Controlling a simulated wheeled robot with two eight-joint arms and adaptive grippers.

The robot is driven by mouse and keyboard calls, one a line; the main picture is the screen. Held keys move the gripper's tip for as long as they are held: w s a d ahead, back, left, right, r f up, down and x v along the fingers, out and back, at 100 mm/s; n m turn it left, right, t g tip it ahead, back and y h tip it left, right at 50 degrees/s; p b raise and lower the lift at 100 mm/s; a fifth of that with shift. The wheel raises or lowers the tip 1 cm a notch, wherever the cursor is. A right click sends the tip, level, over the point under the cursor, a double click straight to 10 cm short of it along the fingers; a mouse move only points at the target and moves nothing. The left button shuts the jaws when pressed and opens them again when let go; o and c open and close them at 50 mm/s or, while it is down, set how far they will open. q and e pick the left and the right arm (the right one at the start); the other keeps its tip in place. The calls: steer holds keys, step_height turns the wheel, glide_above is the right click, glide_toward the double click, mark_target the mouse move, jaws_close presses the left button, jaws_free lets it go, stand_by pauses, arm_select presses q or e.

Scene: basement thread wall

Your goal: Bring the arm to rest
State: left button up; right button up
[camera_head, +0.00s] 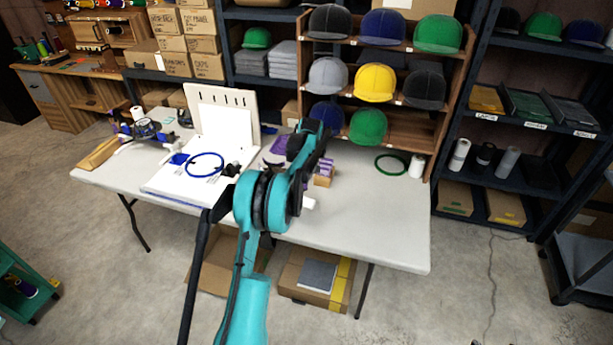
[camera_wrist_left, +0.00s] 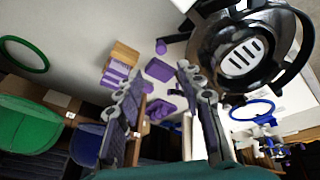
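My left arm rises from the bottom middle of the head view and reaches over the white table (camera_head: 375,235). Its left gripper (camera_head: 318,160) is above the table's middle, partly hidden by its own links. In the left wrist view the gripper's two dark fingers (camera_wrist_left: 162,88) stand apart with nothing between them; it is open and empty. Purple pieces (camera_wrist_left: 158,69) and a tan block with purple parts (camera_wrist_left: 120,62) lie on the table beyond the fingers. My right gripper is in neither view.
A white board device (camera_head: 165,180) with a blue hoop (camera_head: 206,153) stands left of the arm. A green hoop (camera_head: 392,174) lies at the right back, before a wooden cap rack (camera_head: 395,47). The table's right front is clear. Boxes (camera_head: 301,290) sit underneath.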

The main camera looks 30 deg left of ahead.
arm_select(q)
steer(key=shift+v, duration=0.8)
steer(key=s+d+r+m+t, duration=0.2)
steer(key=s+d+r+m, duration=0.3)
steer(key=s+d+r, duration=1)
steer(key=s+d+f+m+h, duration=0.1)
steer(key=s+d, duration=0.3)
steer(key=s, duration=0.4)
steer(key=s+d+f+m+t, duration=0.1)
steer(key=s+d+f+m, duration=0.1)
steer(key=s, duration=0.6)
steer(key=s+d+f+m+h, duration=0.1)
steer(key=s+d+f+m, duration=0.1)
steer(key=s+d+m, duration=0.2)
steer(key=s+d, duration=0.3)
steer(key=s, duration=0.1)
steer(key=shift+s+t+h, duration=0.2)
steer(key=shift+t+h, duration=0.1)
steer(key=shift+t, duration=0.1)
steer(key=shift+f, duration=0.15)
